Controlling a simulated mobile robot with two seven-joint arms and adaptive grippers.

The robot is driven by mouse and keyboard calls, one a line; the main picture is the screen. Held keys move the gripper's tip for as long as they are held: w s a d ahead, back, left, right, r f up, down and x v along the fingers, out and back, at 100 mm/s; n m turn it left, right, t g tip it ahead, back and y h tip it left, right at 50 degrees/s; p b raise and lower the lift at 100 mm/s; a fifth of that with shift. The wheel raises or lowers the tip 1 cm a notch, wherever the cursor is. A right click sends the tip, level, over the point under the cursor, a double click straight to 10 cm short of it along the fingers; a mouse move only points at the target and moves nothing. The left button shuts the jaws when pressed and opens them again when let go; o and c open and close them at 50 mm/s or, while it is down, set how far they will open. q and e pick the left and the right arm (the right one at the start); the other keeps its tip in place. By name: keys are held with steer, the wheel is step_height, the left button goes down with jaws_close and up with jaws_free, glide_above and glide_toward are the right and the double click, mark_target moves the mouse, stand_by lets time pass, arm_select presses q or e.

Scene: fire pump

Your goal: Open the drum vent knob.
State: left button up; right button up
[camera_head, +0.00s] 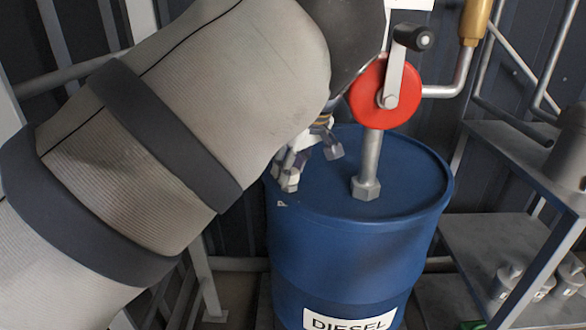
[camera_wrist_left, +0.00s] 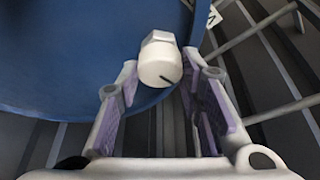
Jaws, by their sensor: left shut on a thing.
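The drum vent knob (camera_wrist_left: 160,66) is a pale round cap with a dark line on its face, above a hex-shaped base. In the left wrist view it sits between the fingertips of my left gripper, at the edge of the blue drum (camera_wrist_left: 75,50). In the head view, my left gripper (camera_head: 311,168) is at the left part of the drum's (camera_head: 335,250) top, pointing down. The gripper is shut on the knob; the knob is not clearly visible in the head view. My right gripper is not in view.
A hand pump with a red wheel (camera_head: 362,112), crank handle (camera_head: 410,38) and metal pipe (camera_head: 368,165) stands on the drum top, right of my left gripper. A brass nozzle (camera_head: 474,20) hangs beyond it. Grey shelves (camera_head: 490,245) stand at the right.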

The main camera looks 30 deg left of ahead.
arm_select(q)
steer(key=shift+f+n, duration=0.1)
steer(key=shift+n, duration=0.5)
steer(key=o, duration=1.2)
steer(key=shift+c, duration=0.2)
step_height(320, 180, up, 10)
